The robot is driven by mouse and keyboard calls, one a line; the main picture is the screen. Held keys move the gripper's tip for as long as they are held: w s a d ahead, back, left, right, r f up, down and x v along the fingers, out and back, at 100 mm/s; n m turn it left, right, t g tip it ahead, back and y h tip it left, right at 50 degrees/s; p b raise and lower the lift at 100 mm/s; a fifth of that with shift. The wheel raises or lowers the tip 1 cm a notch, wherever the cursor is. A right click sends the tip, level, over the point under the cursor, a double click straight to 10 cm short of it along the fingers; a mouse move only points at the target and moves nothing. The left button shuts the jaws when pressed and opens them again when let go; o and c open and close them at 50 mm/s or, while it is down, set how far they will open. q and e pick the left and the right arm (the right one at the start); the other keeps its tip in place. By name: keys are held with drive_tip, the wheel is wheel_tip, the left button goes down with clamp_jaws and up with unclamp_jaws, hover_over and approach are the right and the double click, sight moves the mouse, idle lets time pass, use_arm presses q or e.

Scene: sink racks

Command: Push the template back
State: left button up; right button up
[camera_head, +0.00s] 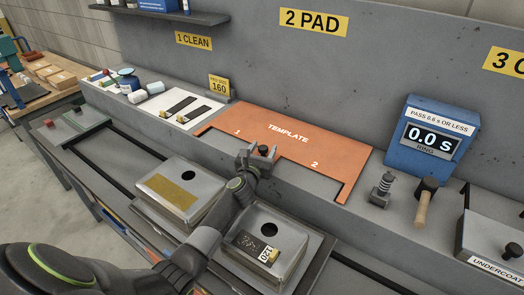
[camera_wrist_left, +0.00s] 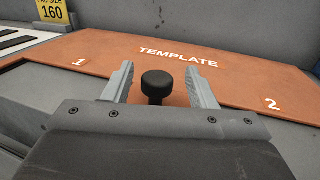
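The orange template (camera_head: 318,147), marked TEMPLATE, 1 and 2, lies on the ledge against the grey back panel. It also fills much of the left wrist view (camera_wrist_left: 225,80). A black knob (camera_wrist_left: 157,86) stands at its front edge; in the head view the knob (camera_head: 263,150) is small. My left gripper (camera_head: 258,154) is at the front edge of the template. In the left wrist view its fingers (camera_wrist_left: 159,84) are apart, one on each side of the knob, with gaps showing. My right gripper is not in view.
A blue timer (camera_head: 433,137) reads 0.0 s.

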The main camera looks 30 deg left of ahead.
use_arm(q)
drive_tip(key=shift+s, duration=0.45)
drive_tip(key=s+d+p, duration=0.2)
drive_tip(key=s+p, duration=0.1)
drive_tip(key=s, duration=1.3)
drive_tip(key=shift+s, duration=0.25)
